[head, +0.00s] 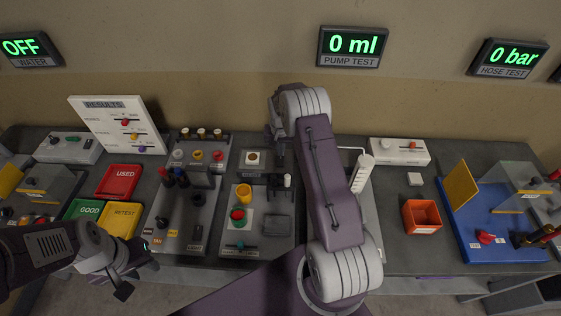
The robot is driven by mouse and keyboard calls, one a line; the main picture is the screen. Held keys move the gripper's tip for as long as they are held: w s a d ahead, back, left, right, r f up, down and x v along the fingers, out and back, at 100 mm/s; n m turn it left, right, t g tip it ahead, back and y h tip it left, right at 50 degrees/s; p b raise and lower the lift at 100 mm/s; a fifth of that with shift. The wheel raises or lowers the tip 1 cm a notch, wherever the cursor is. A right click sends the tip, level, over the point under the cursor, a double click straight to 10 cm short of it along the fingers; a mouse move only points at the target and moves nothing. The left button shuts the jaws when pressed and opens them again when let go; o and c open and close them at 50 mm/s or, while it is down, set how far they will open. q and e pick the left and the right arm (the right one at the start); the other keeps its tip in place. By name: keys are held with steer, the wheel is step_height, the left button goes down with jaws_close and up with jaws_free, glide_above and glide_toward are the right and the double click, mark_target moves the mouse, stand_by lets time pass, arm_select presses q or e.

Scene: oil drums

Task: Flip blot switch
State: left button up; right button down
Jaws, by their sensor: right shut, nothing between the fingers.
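A grey panel (225,222) in the middle of the bench holds a white square with a red and a green round piece (238,216), a yellow cup (243,194) and a dark grey pad (278,225). A small teal switch (240,246) sits at its front edge above a label too small to read; I cannot tell for sure that it is the blot switch. My left gripper (138,278) is open and empty near the bench's front left edge.
Red (119,181), green (84,209) and yellow (121,219) trays lie left. An orange bin (421,216) and a blue station (480,215) stand right. Wall displays read OFF, 0 ml and 0 bar.

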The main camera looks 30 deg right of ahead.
mark_target(281, 158)
steer(key=shift+f+b, duration=0.65)
steer(key=shift+f, duration=0.3)
stand_by(0.6)
step_height(281, 158, up, 7)
steer(key=p, duration=0.5)
steer(key=shift+r, duration=0.15)
stand_by(0.4)
